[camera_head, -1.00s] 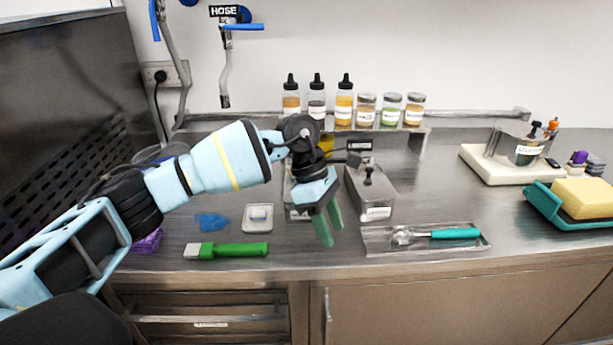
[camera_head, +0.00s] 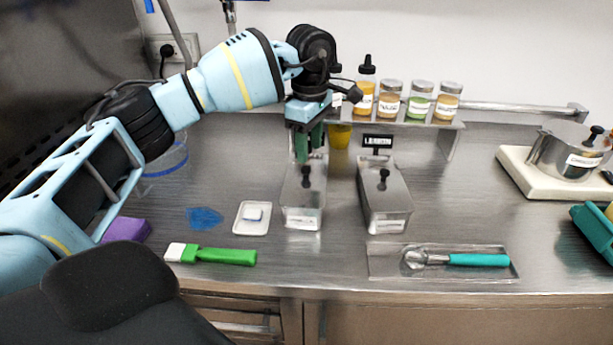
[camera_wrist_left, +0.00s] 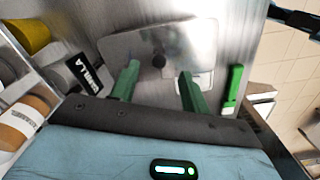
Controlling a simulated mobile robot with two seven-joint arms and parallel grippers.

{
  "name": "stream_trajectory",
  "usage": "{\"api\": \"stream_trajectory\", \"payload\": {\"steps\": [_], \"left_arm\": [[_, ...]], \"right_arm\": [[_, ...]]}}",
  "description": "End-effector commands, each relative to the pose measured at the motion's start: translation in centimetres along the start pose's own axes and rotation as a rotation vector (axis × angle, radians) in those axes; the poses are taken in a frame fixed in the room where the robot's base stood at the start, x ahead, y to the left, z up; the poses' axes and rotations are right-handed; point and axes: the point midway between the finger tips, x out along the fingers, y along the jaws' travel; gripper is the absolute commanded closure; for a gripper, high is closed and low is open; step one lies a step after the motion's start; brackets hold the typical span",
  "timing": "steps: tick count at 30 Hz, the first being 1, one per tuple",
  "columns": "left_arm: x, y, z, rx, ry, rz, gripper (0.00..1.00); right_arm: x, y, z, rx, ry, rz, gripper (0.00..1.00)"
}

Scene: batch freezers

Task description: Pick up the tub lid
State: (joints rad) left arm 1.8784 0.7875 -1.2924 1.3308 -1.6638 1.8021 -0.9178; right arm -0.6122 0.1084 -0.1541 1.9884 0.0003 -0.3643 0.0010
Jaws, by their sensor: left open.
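The fingers hide part of the tub's back end. A second lidded tub (camera_head: 388,222) stands to the right, in front of a "LEMON" sign (camera_head: 377,141). My right gripper is not in view.
A green-handled brush (camera_head: 225,256), a blue scraper (camera_head: 205,217) and a white tray (camera_head: 240,227) lie at the front left. A scoop (camera_head: 475,260) lies in a shallow tray (camera_head: 385,265). Jars (camera_head: 420,100) stand on a shelf behind.

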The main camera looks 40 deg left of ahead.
Motion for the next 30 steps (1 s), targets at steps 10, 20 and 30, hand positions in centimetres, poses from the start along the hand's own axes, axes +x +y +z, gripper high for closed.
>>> {"api": "stream_trajectory", "payload": {"steps": [10, 20, 30], "left_arm": [[2.3, -0.1, -0.7, -0.001, 0.0, 0.0, 0.54], [5.3, -0.1, -0.8, 0.001, -0.002, 0.002, 0.54], [5.3, -0.1, -0.8, 0.001, -0.002, 0.002, 0.73]], "right_arm": [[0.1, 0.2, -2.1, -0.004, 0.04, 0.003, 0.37], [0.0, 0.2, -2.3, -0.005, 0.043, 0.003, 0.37], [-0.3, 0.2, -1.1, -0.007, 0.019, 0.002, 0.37]]}}
